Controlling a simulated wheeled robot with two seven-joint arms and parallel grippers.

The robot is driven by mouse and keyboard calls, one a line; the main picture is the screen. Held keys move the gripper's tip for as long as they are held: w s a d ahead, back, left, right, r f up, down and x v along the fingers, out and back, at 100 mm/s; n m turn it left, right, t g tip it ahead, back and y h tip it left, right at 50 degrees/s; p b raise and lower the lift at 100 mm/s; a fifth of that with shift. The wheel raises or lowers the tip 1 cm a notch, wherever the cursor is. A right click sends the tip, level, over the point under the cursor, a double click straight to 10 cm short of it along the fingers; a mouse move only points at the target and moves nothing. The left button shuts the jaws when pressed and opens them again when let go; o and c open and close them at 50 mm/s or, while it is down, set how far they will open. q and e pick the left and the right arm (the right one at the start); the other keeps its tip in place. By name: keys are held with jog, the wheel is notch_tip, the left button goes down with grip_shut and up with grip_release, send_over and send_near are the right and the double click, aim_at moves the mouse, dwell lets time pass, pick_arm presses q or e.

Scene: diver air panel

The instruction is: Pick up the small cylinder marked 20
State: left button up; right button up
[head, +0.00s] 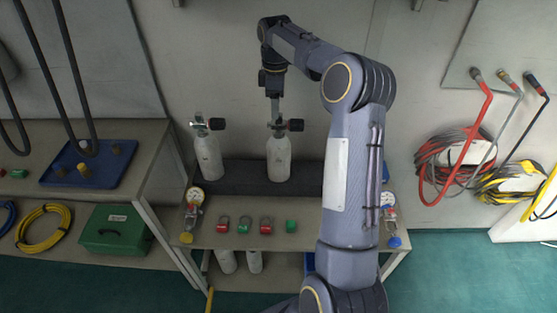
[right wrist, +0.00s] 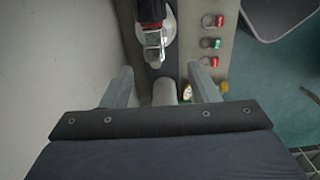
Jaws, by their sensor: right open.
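Two white cylinders with metal valves and black-and-red knobs stand upright on the dark stand: a left one (head: 207,157) and a right one (head: 279,158). Their markings are too small to read, so I cannot tell which is marked 20. My right gripper (head: 275,108) points down at the right cylinder's valve in the head view. In the right wrist view its fingers (right wrist: 161,88) are apart. The right cylinder's valve (right wrist: 154,48) shows beyond them, and a pale rounded shape (right wrist: 164,93) shows between them. I cannot see contact. My left gripper is out of view.
Several red and green padlocks (head: 243,225) lie along the bench front (head: 225,241). A gauge (head: 195,195) stands at its left. More white cylinders (head: 226,262) are below. A side shelf holds a blue tray (head: 88,180) and green box (head: 113,228). Hoses (head: 447,165) hang at right.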

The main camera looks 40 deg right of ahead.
aim_at(279, 122)
jog(key=shift+w+d+f, duration=0.1)
jog(key=shift+d+f, duration=0.1)
jog(key=shift+f, duration=0.3)
jog(key=f, duration=0.4)
jog(key=f+p, duration=0.1)
jog(key=f, duration=0.2)
jog(key=shift+d+f, duration=0.1)
jog(key=shift+d, duration=0.3)
grip_shut()
dwell(0.5)
jog(key=shift+r, duration=0.2)
